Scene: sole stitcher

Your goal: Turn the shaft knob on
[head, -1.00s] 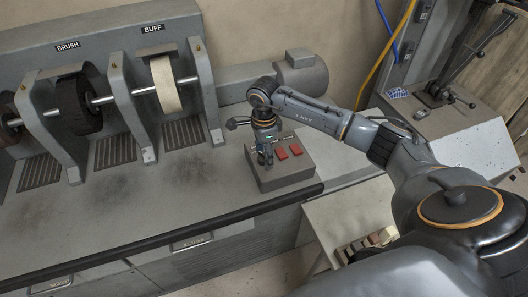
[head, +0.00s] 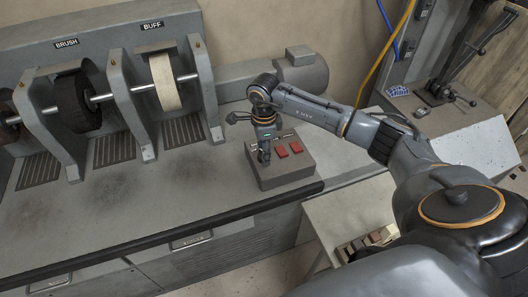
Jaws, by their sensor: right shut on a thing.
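A grey control box (head: 286,176) stands on the machine bench, with two red switches (head: 289,149) on its top. My right gripper (head: 264,157) points down at the left part of the box's top and is shut on the shaft knob there. The knob itself is mostly hidden by the fingers, so its turned position cannot be told. The shaft (head: 189,78) runs through the black brush wheel (head: 77,103) and the pale buff wheel (head: 165,82) at the left. My left gripper is out of view.
A grey motor housing (head: 301,72) sits behind the box. Grey wheel guards (head: 207,92) rise at the left. The bench top (head: 190,178) left of the box is clear. A side bench with a lever press (head: 438,92) stands at the right.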

